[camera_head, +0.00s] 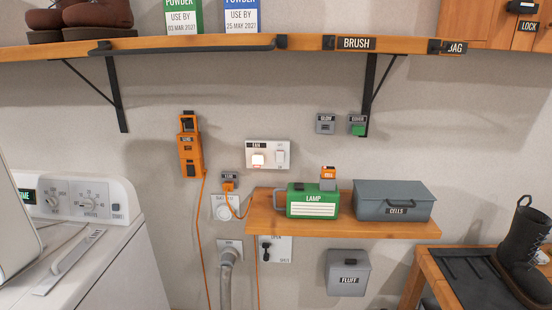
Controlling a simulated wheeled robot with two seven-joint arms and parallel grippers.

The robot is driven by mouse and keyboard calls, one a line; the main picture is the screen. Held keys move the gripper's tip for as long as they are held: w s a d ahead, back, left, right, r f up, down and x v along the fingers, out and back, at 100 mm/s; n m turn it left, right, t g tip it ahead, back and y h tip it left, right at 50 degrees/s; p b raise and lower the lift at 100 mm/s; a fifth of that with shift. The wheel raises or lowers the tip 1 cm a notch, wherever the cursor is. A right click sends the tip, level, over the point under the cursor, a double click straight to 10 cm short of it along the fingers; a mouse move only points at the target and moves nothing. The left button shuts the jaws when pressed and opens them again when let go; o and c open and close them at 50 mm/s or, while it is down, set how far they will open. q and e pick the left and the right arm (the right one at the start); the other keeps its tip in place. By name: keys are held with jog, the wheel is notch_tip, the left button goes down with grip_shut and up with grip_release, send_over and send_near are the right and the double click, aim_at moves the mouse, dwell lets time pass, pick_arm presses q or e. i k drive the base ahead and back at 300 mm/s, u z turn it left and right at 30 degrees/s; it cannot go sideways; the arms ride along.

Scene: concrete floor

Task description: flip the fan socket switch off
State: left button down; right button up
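The fan socket (269,146) is a white wall plate labelled FAN, on the grey wall above the small wooden shelf. Its left part is a square switch (258,159) that glows bright white. Its right part is an unlit switch-like element (281,158). The view is too small to tell which way either one is tilted. Neither of my grippers shows in this view.
The small wooden shelf (330,228) below carries a green lamp box (312,201) and a grey CELLS box (395,202). An orange device (189,148) hangs left of the socket. The long shelf (200,43) runs above. The wall directly around the socket is clear.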

aim_at(279, 154)
jog(key=k, duration=1.2)
jog(key=u, duration=0.45)
jog(key=i, duration=1.35)
jog(key=z, duration=0.9)
jog(key=i, duration=0.65)
jog(key=z, duration=0.6)
